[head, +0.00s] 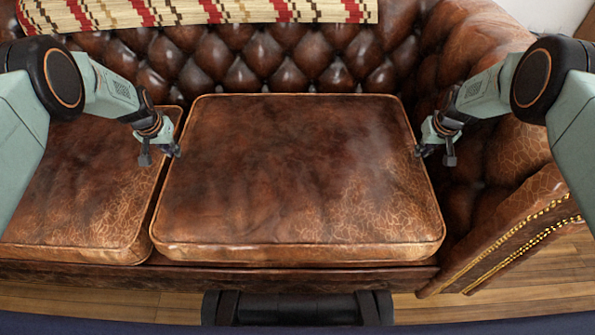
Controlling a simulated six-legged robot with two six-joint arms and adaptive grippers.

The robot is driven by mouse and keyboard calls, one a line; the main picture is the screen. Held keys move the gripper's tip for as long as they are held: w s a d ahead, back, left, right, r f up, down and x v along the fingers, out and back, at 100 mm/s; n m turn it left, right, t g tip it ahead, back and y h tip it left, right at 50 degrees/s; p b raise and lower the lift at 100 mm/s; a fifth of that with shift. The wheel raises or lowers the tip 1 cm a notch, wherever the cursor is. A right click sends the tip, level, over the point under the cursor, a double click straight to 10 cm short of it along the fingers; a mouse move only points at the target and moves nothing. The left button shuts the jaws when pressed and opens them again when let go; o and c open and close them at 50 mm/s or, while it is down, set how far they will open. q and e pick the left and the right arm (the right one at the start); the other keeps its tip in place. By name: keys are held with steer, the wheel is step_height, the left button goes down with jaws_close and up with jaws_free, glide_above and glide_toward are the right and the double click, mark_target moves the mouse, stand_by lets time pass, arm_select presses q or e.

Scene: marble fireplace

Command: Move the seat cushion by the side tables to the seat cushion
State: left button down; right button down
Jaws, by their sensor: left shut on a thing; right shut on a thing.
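A brown leather seat cushion (295,175) with tan piping is in the middle of the head view, at the right end of a sofa. A second seat cushion (80,190) lies to its left, partly cut off by the frame. My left gripper (162,154) is at the middle cushion's left edge and shut on it. My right gripper (436,156) is at its right edge and shut on it. The cushion looks flat and level; I cannot tell whether it touches the seat base. No side tables are in view.
The sofa's tufted backrest (270,60) rises behind, with a striped woven throw (200,12) along its top. The sofa's armrest (515,215) with brass studs stands close on the right. A wooden floor (520,285) shows in front.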

arm_select(q)
steer(key=shift+w+r, duration=0.2)
steer(key=shift+r, duration=0.2)
arm_select(e)
steer(key=shift+w+r, duration=0.2)
steer(key=shift+r, duration=0.2)
